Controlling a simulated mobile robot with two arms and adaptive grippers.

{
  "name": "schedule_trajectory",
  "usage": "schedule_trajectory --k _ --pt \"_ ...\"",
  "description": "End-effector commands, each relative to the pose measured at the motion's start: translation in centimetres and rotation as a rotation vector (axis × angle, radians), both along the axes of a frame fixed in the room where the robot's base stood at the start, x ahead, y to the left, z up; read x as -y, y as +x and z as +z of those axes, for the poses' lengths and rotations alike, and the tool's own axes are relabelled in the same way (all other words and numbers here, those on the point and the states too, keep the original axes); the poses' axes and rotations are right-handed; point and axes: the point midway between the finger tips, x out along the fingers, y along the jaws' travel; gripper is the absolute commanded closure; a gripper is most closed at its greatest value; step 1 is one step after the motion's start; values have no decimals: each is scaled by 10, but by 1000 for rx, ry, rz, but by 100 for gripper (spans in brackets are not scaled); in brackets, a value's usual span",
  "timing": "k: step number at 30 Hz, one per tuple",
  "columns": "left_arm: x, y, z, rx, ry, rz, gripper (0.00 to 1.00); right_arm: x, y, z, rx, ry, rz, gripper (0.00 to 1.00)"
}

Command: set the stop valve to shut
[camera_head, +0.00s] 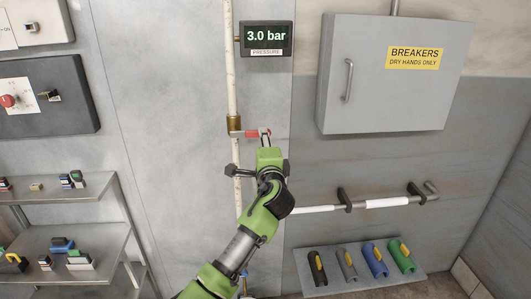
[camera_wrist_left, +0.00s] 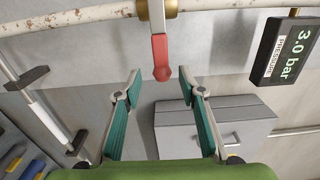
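The stop valve has a brass body (camera_head: 234,124) on a white, rust-spotted vertical pipe and a lever with a red grip (camera_head: 252,133). The lever points right in the head view, crosswise to the pipe. In the left wrist view the red grip (camera_wrist_left: 161,57) hangs from the brass fitting at the top. My left gripper (camera_wrist_left: 161,78) is open, its two fingers spread on either side of the lever's end, with gaps on both sides. In the head view it reaches up to the lever and partly hides its end. My right gripper is not in view.
A pressure display (camera_head: 266,38) reads 3.0 bar. A grey breaker box (camera_head: 395,95) hangs at right, above a white horizontal rail (camera_head: 385,203) and a rack (camera_head: 350,283) of coloured grips. Shelves (camera_head: 90,192) with small items stand at left. The wall panel left of the pipe is clear.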

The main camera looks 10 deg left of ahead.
Motion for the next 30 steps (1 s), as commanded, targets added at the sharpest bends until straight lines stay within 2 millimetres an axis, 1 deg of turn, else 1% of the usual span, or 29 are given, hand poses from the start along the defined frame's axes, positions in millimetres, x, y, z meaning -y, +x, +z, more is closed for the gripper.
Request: schedule_trajectory --k 1,3,9,15,24,26,28,29,30 --pt "4 -10 -1 1 -2 -3 63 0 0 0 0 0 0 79" --pt "7 -21 -1 -1 -1 -2 63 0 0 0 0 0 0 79" --pt "15 -46 -1 0 0 -2 63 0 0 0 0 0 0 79" --pt "17 -54 -1 -2 2 0 63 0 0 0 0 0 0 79" --pt "17 -54 -3 -4 0 -1 63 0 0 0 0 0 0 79" --pt "16 -53 -12 -17 -6 -4 63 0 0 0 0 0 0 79" --pt "16 -51 -35 -49 -22 -13 63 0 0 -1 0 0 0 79" --pt "16 -50 -49 -69 -32 -18 63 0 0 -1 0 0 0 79" --pt "15 -50 -72 -101 -51 -25 63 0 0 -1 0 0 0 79"
